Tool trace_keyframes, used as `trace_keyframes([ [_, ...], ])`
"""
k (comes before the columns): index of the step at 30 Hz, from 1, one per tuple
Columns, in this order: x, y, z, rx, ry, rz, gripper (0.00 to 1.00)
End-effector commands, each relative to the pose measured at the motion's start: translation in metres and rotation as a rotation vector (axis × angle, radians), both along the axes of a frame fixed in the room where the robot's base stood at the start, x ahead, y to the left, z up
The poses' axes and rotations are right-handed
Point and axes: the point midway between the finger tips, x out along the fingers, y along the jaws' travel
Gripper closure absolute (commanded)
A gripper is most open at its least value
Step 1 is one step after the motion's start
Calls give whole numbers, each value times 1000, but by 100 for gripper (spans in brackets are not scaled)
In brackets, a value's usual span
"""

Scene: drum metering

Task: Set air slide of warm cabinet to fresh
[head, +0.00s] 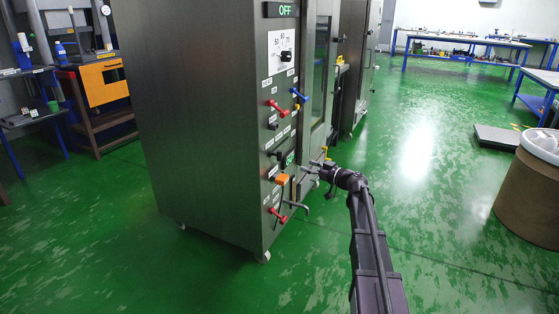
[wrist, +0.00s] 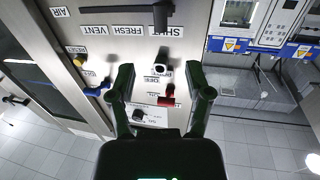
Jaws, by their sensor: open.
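The metal cabinet (head: 200,120) stands in the middle of the head view, its controls on the right-hand face. In the wrist view its panel (wrist: 215,125) appears upside down. The air slide's dark bar (wrist: 100,13) runs across the top there, with a black handle (wrist: 161,16) at the SHUT label (wrist: 167,31). The FRESH label (wrist: 127,30) is left of it, then the VENT label (wrist: 96,30). My gripper (wrist: 160,76) is open and empty, its fingers apart below the slide in the picture. In the head view my gripper (head: 318,170) is near the cabinet front.
A red lever (wrist: 167,101), a blue lever (wrist: 97,90) and a yellow knob (wrist: 80,69) stick out near my fingers. In the head view, an orange handle (head: 282,179) and a lower red lever (head: 277,214) project from the panel. A drum (head: 530,195) stands right; green floor between is open.

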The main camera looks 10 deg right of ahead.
Motion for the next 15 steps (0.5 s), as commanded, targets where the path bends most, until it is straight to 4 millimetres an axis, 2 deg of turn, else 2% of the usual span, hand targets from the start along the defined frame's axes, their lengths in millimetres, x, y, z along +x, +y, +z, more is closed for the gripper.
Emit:
trace_keyframes([
  [15,8,7,0,0,1,2,35],
])
